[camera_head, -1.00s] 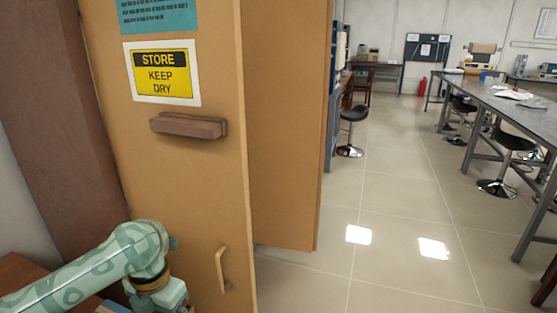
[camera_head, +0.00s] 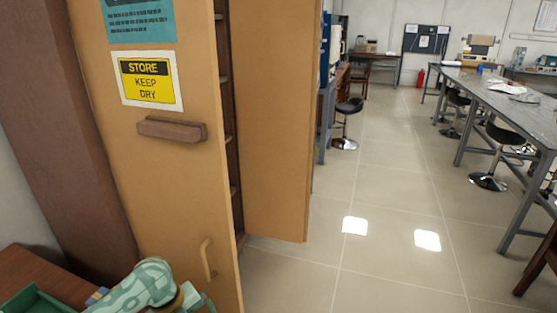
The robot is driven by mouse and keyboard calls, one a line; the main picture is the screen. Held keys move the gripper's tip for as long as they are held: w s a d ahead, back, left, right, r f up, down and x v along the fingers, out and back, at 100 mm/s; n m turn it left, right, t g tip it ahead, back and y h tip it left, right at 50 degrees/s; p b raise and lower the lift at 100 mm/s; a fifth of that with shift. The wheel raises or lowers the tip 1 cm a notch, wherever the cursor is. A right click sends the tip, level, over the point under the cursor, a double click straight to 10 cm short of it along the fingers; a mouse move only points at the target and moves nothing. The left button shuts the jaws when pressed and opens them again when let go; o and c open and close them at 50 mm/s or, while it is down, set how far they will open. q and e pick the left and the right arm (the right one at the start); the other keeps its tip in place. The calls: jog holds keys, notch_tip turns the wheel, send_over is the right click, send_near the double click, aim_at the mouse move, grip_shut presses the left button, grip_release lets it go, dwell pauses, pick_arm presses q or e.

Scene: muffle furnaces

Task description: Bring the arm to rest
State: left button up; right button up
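My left arm comes in at the bottom left of the head view, with green patterned links. Its gripper is below the frame or hidden, so its fingers do not show. The arm is in front of the lower part of a tan cabinet door (camera_head: 165,205). My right arm and gripper are not in view.
The door bears a brown handle block (camera_head: 172,129), a "STORE KEEP DRY" sign (camera_head: 148,81) and a small lower handle (camera_head: 207,259). A second tan door (camera_head: 275,130) stands open beside shelves. Black stools (camera_head: 488,181) and a long table (camera_head: 505,97) stand right. The middle floor is clear.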

pick_arm(q)
jog(key=s+a+f+n+t+y+p, duration=0.1)
jog(key=s+a+f+n+p, duration=0.15)
jog(key=s+f+n, duration=0.45)
jog(key=s+a+f+n+p, duration=0.2)
jog(key=s+f+n+p, duration=0.25)
jog(key=f+n, duration=0.3)
jog(key=s+f+n+p, duration=0.2)
jog(key=s+f+n, duration=0.2)
jog(key=s, duration=1.2)
jog(key=s+f+n+y+p, duration=0.1)
jog(key=s+f+n, duration=0.3)
jog(key=s, duration=1.3)
jog(key=shift+n+g+p, duration=0.4)
jog(key=shift+n+p, duration=0.2)
jog(key=shift+n, duration=0.05)
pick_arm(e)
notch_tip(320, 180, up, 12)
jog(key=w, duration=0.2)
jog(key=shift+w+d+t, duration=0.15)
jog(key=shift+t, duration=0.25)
